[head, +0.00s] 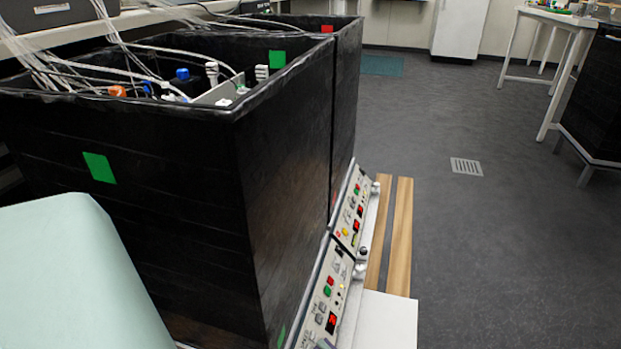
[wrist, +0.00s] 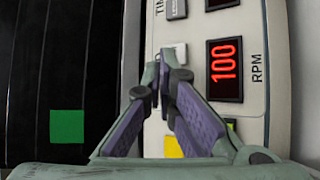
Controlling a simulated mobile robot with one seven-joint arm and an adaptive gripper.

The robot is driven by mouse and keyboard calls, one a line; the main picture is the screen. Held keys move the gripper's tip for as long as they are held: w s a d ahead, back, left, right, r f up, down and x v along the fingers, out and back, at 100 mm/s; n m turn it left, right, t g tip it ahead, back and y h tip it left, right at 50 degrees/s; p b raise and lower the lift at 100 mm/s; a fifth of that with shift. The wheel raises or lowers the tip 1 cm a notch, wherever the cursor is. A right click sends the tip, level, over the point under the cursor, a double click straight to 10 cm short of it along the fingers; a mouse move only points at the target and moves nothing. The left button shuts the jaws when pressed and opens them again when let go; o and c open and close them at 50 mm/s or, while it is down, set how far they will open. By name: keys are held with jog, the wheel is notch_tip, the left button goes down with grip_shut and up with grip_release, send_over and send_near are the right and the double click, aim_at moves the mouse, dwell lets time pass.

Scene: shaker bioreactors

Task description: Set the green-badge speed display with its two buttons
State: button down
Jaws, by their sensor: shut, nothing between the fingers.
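In the wrist view the speed display (wrist: 226,70) glows red and reads 100, turned sideways, with RPM printed beside it. A pale button (wrist: 179,51) sits next to the display, just past my fingertips. The second button cannot be made out for sure behind the fingers. My gripper (wrist: 160,78) is shut and empty over the panel, its tips beside the pale button; contact cannot be told. A green badge (wrist: 67,127) is on the black wall to the left. In the head view the near green-badged black tub (head: 130,225) has its control panel (head: 325,298) on its right; my gripper is hidden there.
A yellow square (wrist: 174,147) lies under my fingers, and part of another dark display (wrist: 221,4) shows above. A second tub with a red badge (head: 327,29) stands behind. Wooden slats (head: 400,235) lie beside the panels. The floor (head: 510,240) at right is clear.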

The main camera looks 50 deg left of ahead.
jog(key=shift+s+a+f, duration=0.15)
jog(key=shift+a+f, duration=0.1)
jog(key=shift+f, duration=0.05)
jog(key=shift+s+a+f, duration=0.25)
jog(key=shift+a+f, duration=0.1)
jog(key=shift+a, duration=0.1)
dwell(1.0)
jog(key=shift+f+b, duration=0.2)
jog(key=shift+b, duration=0.25)
jog(key=shift+w+d+r+p, duration=0.15)
jog(key=shift+d+r+p, duration=0.2)
jog(key=shift+r+p, duration=0.45)
jog(key=shift+d, duration=0.1)
jog(key=shift+w+d+r+p, duration=0.55)
jog(key=shift+d+r+p, duration=0.25)
jog(key=shift+r, duration=0.05)
jog(key=shift+w+d+r+p, duration=0.5)
jog(key=shift+d+r+p, duration=0.3)
jog(key=shift+r, duration=0.05)
